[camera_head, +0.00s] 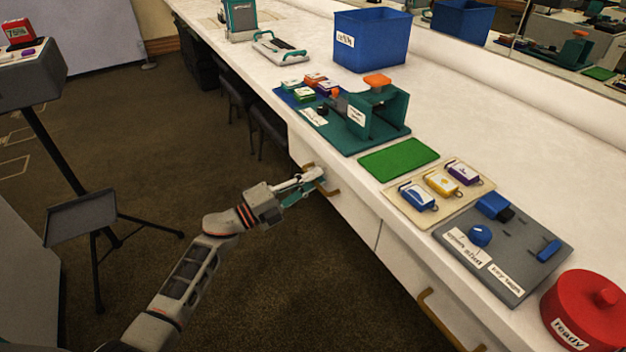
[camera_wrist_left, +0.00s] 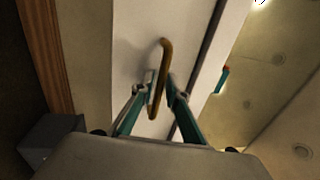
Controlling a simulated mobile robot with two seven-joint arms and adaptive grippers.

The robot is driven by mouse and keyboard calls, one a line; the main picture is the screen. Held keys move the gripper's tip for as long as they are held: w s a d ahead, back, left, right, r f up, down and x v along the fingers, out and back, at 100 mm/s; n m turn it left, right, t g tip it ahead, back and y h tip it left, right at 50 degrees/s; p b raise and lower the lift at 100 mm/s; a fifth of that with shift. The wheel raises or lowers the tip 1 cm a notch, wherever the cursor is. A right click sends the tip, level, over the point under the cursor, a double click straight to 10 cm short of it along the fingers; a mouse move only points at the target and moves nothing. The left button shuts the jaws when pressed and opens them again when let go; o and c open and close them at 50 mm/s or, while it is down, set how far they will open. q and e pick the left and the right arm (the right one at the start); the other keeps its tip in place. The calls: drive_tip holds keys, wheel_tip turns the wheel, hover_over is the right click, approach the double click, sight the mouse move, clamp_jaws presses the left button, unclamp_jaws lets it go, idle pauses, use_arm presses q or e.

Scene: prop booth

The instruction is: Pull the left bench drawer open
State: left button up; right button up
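The left bench drawer (camera_head: 350,215) has a pale front that sits flush with the bench front. Its brass bar handle (camera_head: 331,190) also shows in the left wrist view (camera_wrist_left: 166,55). My left gripper (camera_head: 308,184) is at this handle, with one finger on each side of the bar. In the left wrist view its fingertips (camera_wrist_left: 161,85) are close together on the bar and look shut on it; the exact contact is partly hidden. My right gripper is in neither view.
A second drawer handle (camera_head: 440,318) is further right. On the bench top are a teal stand (camera_head: 350,130), a green mat (camera_head: 398,158), a beige tray (camera_head: 405,207), a grey board (camera_head: 535,250) and a red round container (camera_head: 588,312). The floor before the drawer is clear.

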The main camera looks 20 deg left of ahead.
use_arm(q)
clamp_jaws()
drive_tip(key=r+v, duration=0.2)
drive_tip(key=v, duration=0.9)
drive_tip(key=r+p+v, duration=0.1)
drive_tip(key=r+v, duration=0.1)
drive_tip(key=v, duration=0.9)
drive_tip(key=shift+s+a, duration=0.45)
drive_tip(key=shift+s, duration=0.05)
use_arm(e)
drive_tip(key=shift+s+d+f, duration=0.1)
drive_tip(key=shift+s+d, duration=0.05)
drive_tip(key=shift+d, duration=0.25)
use_arm(q)
drive_tip(key=shift+r, duration=0.15)
